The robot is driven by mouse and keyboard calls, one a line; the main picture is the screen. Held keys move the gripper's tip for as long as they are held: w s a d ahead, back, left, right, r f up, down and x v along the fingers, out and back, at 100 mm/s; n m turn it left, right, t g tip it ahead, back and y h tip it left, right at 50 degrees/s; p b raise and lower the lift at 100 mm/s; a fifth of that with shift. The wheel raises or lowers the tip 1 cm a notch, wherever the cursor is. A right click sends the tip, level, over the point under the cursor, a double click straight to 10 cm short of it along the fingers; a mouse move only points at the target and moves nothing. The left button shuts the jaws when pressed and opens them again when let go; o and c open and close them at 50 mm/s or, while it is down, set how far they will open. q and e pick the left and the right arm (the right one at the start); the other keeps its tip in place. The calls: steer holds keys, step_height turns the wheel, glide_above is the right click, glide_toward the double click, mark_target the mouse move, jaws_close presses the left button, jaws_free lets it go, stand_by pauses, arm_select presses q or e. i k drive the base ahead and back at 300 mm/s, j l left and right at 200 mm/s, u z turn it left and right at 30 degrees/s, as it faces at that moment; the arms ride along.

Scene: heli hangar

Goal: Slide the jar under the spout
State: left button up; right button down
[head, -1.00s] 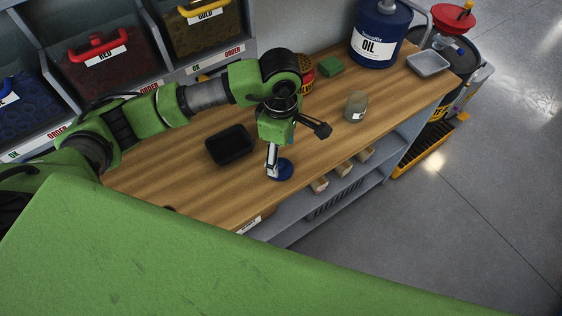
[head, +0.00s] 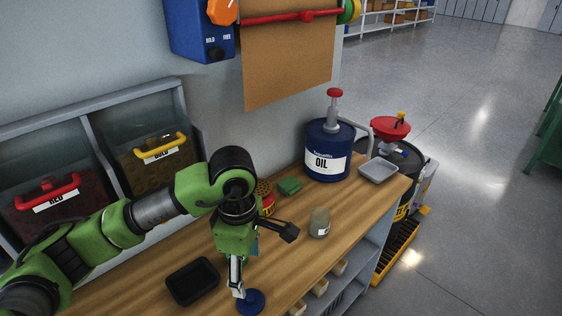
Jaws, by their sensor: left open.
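A small glass jar (head: 320,223) with a pale label stands upright on the wooden bench (head: 350,208), near its front edge. A blue oil container (head: 326,152) labelled OIL stands behind it, with a red-topped pump (head: 334,105) on top. One finger points down near a blue disc (head: 251,301); the other spreads toward the jar. My right gripper is not in view.
A black tray (head: 193,281) lies left of the gripper. A green block (head: 289,186) and a red-and-yellow can (head: 265,197) stand behind the jar. A grey tray (head: 379,171) sits at the bench's far right. Bare wood lies between jar and oil container.

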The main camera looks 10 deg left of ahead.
mark_target(321, 216)
steer(key=k+l, duration=0.2)
steer(key=k, duration=0.3)
steer(key=k+l, duration=0.2)
steer(key=k, duration=0.25)
